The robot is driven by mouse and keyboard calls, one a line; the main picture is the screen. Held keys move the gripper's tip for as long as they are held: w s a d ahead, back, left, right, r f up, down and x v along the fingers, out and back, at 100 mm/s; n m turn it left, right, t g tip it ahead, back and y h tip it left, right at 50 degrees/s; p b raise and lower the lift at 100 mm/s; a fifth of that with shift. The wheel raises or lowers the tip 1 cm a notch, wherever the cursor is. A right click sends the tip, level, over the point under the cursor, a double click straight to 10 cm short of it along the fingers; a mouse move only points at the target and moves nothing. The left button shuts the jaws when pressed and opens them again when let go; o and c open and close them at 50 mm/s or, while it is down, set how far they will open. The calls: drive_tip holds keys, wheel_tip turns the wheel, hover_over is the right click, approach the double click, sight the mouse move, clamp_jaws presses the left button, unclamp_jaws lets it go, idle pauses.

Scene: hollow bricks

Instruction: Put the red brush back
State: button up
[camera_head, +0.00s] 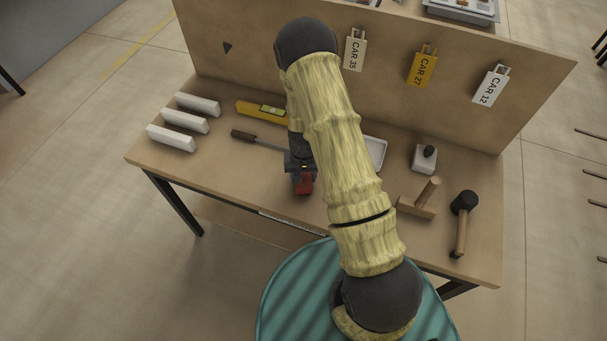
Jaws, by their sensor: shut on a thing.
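The red brush (303,184) is near the front middle of the workbench, directly below my gripper (301,168). My gripper is shut on it; only a small red part shows, and the fingers and the rest of the brush are largely hidden. I cannot tell whether the brush touches the bench top. My arm, in a yellowish sleeve, crosses the middle of the view and covers part of the bench.
On the workbench (228,163), several things lie around: white bars (184,121), a yellow level (262,110), a brown-handled tool (243,136), a partly hidden white tray (376,152), a black-knobbed white block (424,160), a wooden T-shaped tool (418,207) and a mallet (463,220). A tagged board stands behind.

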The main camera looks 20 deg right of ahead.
sight(303, 174)
drive_tip(key=shift+f, duration=0.15)
drive_tip(key=o, duration=0.9)
wheel_tip(303, 174, up, 12)
drive_tip(key=shift+r+b, duration=0.2)
drive_tip(key=shift+b, duration=0.9)
